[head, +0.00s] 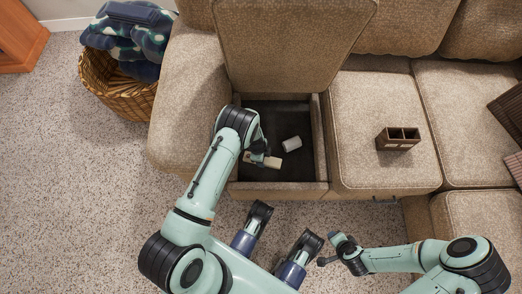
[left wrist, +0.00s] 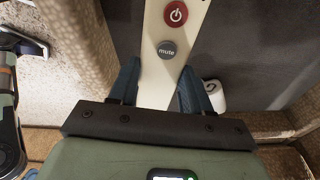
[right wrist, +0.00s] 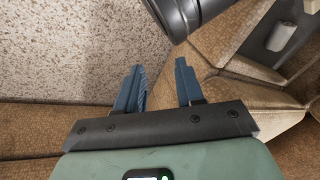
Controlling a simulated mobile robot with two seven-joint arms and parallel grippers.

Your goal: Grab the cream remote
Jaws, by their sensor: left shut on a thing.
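The cream remote (head: 271,162) is inside the open compartment under the raised sofa seat. In the left wrist view the remote (left wrist: 158,75) shows a red power button and a grey mute button. My left gripper (left wrist: 157,88) is shut on the remote, with one blue finger on each side of it. In the head view the left gripper (head: 254,159) reaches down into the compartment and is partly hidden by its own arm. My right gripper (right wrist: 160,85) is open and empty. It is low in front of the sofa in the head view (head: 327,249).
A small white object (head: 292,144) lies on the dark compartment floor beside the remote. The compartment's front wall (head: 285,190) and raised seat cushion (head: 290,40) bound the space. A brown divided caddy (head: 398,139) stands on the neighbouring seat. A wicker basket (head: 95,75) holds blankets at left.

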